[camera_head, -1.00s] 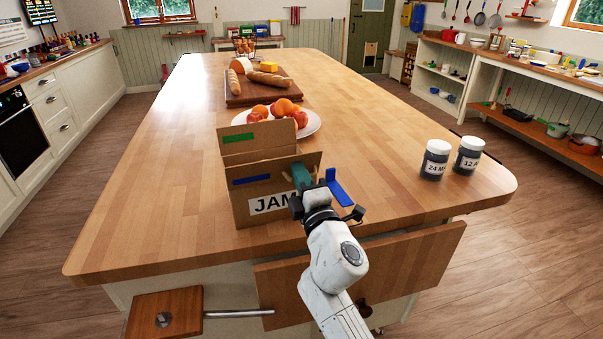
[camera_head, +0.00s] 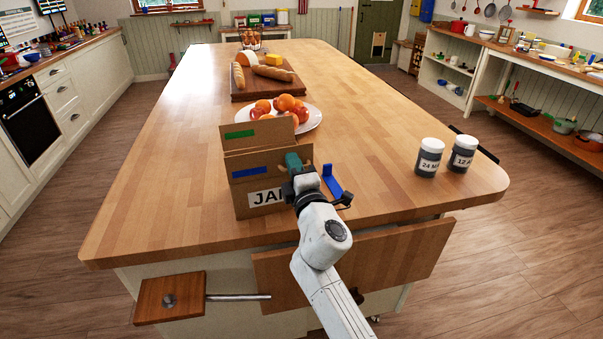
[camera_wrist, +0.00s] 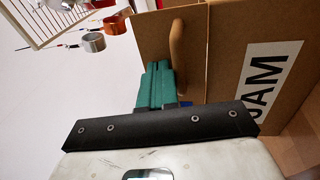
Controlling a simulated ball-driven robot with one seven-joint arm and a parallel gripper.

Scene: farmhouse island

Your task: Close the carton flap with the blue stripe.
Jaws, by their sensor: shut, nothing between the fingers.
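The brown carton (camera_head: 243,202), with a JAM label on its front, stands near the front edge of the island. Its flap with the blue stripe (camera_head: 236,174) stands raised above the label on the near side. The flap with the green stripe (camera_head: 258,133) stands up behind it. My gripper (camera_head: 292,158) is shut and empty, its teal fingers at the right end of the near side. In the wrist view the fingers (camera_wrist: 156,82) point along the cardboard, beside a tan rounded shape. I cannot tell whether they touch the carton.
A blue upright piece (camera_head: 331,182) is just right of my gripper. Two dark jars with white lids (camera_head: 430,158) (camera_head: 463,154) stand farther right. A plate of fruit (camera_head: 312,122) is behind the carton, and a board with bread (camera_head: 240,92) beyond. The counter left of the carton is clear.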

